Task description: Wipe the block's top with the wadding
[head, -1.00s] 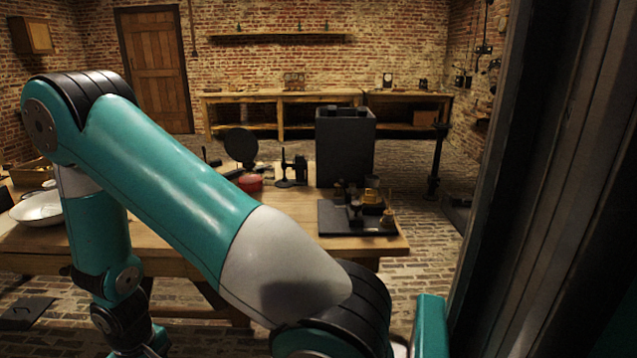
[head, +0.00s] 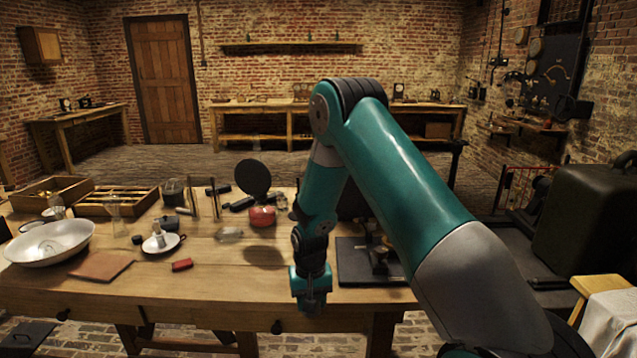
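My gripper (head: 312,303) hangs pointing down at the table's front edge, right of the middle. Its fingers are too small and dark to show whether they are open or hold anything. A pale, soft-looking lump (head: 229,234), perhaps the wadding, lies mid-table, left of my gripper and farther back. A small red block-like piece (head: 182,265) lies near the front, to the left. I cannot tell which thing is the task's block. A dark baseplate (head: 356,270) with small fittings stands just right of my gripper, partly hidden by my arm.
The wooden table (head: 215,277) also holds a white basin (head: 50,243), a brown mat (head: 102,266), a candle holder (head: 161,242), a red tin (head: 262,216) with a round black disc behind it, and wooden trays (head: 118,201). The front middle is mostly bare. A stool (head: 598,284) stands at right.

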